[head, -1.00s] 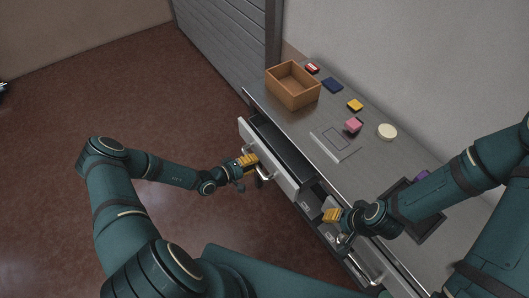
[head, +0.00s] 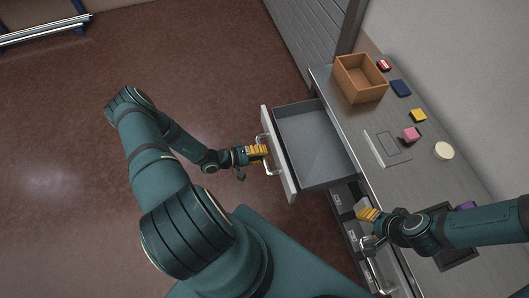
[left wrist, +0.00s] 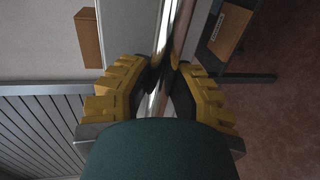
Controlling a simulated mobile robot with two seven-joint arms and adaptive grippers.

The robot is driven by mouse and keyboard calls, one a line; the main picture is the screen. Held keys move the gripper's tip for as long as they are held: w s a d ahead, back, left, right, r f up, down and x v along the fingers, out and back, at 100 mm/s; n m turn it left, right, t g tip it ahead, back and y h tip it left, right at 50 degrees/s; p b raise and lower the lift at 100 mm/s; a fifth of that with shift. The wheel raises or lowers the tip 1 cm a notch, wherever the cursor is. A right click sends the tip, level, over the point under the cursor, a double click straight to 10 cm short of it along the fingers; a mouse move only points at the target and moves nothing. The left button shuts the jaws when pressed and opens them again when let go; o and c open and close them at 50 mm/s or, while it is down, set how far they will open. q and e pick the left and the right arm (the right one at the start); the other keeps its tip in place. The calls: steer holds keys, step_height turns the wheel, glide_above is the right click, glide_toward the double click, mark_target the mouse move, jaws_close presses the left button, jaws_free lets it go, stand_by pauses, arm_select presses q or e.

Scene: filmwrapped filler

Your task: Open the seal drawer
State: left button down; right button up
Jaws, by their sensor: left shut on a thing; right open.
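The drawer (head: 315,147) under the counter is pulled well out, and its grey inside looks empty. Its white front (head: 280,160) carries a metal bar handle (head: 268,160). My left gripper (head: 264,152) is shut on this handle. In the left wrist view, the shiny handle (left wrist: 163,70) runs between the yellow fingers of my left gripper (left wrist: 160,88). I cannot read a name on this drawer. My right gripper (head: 366,214) is open and empty, beside the closed lower drawers at the counter's near side.
On the counter (head: 353,125) stand an open brown box (head: 360,80), a red item (head: 383,65), a navy block (head: 400,88), a yellow block (head: 417,116), a pink block (head: 410,134) and a cream disc (head: 444,151). A dark tray (head: 460,254) lies nearer.

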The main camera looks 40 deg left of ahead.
arm_select(q)
steer(key=c, duration=0.8)
jaws_free()
steer(key=shift+c, duration=0.2)
steer(key=v, duration=1.2)
steer(key=shift+f, duration=0.1)
steer(key=shift+a, duration=0.1)
